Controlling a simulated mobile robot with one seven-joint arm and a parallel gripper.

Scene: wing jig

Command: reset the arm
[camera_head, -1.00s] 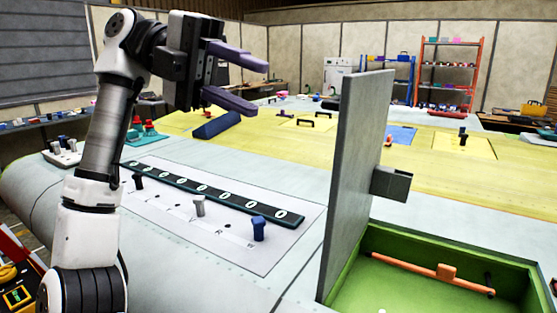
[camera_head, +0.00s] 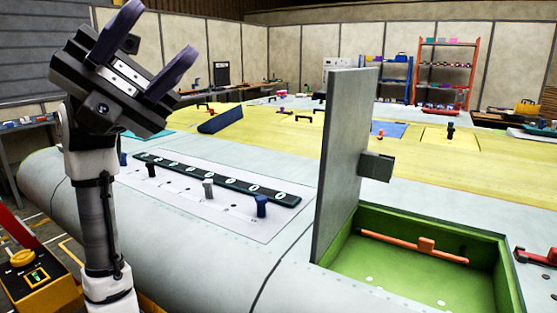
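My gripper (camera_head: 150,47) is at the upper left, at the top of my raised arm (camera_head: 95,205). Its two purple fingers point up and to the right and stand well apart. Nothing shows between them. The gripper is in the air, apart from the wing surface and everything on it.
An upright grey panel (camera_head: 342,160) stands beside an open green bay (camera_head: 400,276) with an orange bar (camera_head: 415,244). A dark strip (camera_head: 215,180) and several small knobs lie on a white sheet left of it. A yellow machine (camera_head: 40,280) is at the lower left.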

